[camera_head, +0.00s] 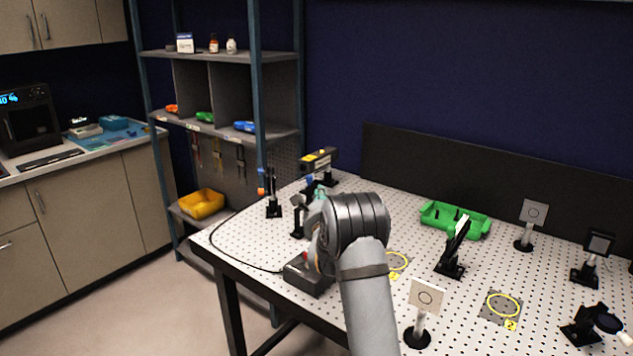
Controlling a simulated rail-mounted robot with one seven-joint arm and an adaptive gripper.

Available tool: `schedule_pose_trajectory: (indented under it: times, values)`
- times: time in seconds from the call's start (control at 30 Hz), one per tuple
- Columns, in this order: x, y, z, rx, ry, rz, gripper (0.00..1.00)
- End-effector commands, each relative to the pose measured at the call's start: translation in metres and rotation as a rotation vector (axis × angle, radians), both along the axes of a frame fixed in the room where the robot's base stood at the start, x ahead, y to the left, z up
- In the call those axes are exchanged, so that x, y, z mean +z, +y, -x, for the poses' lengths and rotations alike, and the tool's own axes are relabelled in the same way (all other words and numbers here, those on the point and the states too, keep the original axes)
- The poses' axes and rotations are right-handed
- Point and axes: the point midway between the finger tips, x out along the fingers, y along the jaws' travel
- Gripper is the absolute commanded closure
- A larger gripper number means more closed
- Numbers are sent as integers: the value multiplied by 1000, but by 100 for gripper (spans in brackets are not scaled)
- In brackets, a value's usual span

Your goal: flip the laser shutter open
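The laser (319,160), a black box with a yellow label, stands at the far left of the perforated optical table (240,236). Small dark post-mounted parts stand in front of it. One is a post with an orange tip (262,186), and another is a short black mount (298,216) just left of my arm. I cannot tell which of these is the shutter or whether it is open. My arm reaches over the table from the front. Its thick wrist hides most of my gripper, and the fingers cannot be made out.
A dark box (308,275) with a black cable sits at the table's left front. A green tray (455,219), a tilted black mount (454,248), a front target card (426,297) and a rear card (533,213) stand to the right. Shelving (222,131) is behind left.

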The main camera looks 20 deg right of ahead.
Motion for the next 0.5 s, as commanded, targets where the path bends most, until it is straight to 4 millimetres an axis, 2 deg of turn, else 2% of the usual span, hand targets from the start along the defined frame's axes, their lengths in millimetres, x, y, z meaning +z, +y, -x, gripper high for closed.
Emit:
schedule_pose_trajectory:
  times: [0.13,0.27,0.5]
  values:
    - [1,-1,-3,0,1,1,100]
    - [2,-5,-13,0,2,0,100]
    - [4,-19,-49,0,1,1,100]
